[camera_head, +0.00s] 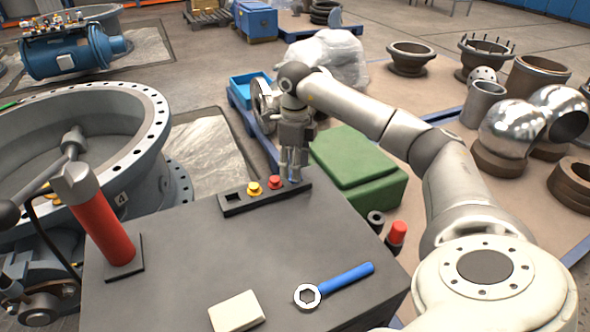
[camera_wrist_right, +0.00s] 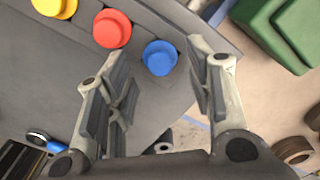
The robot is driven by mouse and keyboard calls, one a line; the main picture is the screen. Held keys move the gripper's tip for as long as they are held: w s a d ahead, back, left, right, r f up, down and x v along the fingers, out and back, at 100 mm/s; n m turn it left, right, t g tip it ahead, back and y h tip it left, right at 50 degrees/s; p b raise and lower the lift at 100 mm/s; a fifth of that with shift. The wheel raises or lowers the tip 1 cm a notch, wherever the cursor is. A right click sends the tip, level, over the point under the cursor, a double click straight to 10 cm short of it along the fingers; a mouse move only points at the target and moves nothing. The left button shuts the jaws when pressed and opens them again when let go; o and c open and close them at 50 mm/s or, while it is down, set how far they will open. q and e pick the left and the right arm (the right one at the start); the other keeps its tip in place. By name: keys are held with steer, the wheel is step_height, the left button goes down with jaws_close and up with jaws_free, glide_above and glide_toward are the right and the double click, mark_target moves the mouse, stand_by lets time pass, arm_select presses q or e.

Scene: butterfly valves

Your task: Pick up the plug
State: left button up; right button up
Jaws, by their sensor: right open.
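A black holder (camera_head: 232,206) on the dark grey bench top carries a yellow plug (camera_head: 254,188), a red plug (camera_head: 275,182) and a blue plug (camera_head: 292,180). Its left square slot is empty. My right gripper (camera_head: 293,172) points down over the right end of the holder, mostly hiding the blue plug. In the right wrist view, the open jaws of my right gripper (camera_wrist_right: 150,75) have the round blue plug (camera_wrist_right: 160,57) in the gap between them, nearer the right finger. Contact is not visible. The red plug (camera_wrist_right: 112,28) and yellow plug (camera_wrist_right: 54,6) lie to the left. My left gripper is not in view.
A tool with a red handle (camera_head: 103,228) stands at the bench's left. A blue wrench (camera_head: 345,279) and a pale block (camera_head: 236,312) lie at the front. A green box (camera_head: 350,165) stands beyond the right edge. A large valve body (camera_head: 150,120) is at left.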

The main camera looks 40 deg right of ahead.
steer(key=shift+f, duration=0.95)
steer(key=c, duration=0.9)
